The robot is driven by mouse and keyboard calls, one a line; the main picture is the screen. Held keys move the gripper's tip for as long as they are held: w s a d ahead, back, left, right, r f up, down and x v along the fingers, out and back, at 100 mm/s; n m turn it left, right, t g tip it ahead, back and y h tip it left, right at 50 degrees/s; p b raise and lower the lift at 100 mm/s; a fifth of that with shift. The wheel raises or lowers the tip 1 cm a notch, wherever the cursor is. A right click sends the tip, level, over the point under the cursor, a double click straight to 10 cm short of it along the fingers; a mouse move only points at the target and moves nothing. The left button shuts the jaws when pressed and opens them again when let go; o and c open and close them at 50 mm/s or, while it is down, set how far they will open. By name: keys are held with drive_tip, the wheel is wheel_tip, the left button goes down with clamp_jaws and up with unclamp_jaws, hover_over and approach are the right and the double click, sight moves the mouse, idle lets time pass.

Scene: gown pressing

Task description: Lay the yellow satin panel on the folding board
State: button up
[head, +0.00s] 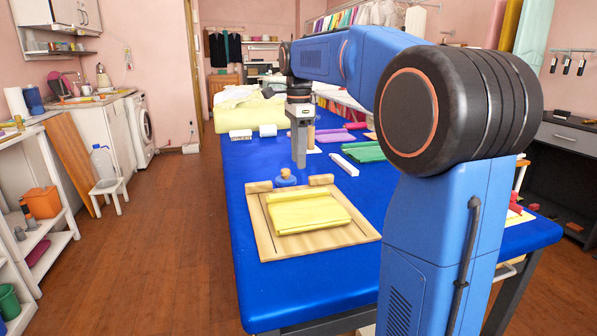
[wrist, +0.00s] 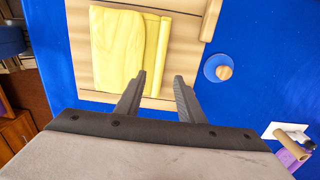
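The yellow satin panel (head: 308,212) lies flat, apparently folded, on the wooden folding board (head: 268,246) at the near end of the blue table. In the wrist view the panel (wrist: 118,48) shows a raised strip along its right side, and bare wood of the board (wrist: 185,45) shows beside it. My gripper (head: 299,165) points down beyond the board's far edge, above the table. In the wrist view its two fingers (wrist: 160,76) are apart with nothing between them, and they overlap the board's near edge. The fingers do not appear to touch the panel.
A white and black box (head: 241,135), green cloth (head: 364,151) and a white bar (head: 344,164) lie farther back. The blue table (head: 240,190) is clear left of the board.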

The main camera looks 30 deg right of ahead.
drive_tip(key=shift+r, duration=1.35)
drive_tip(key=shift+s, duration=0.1)
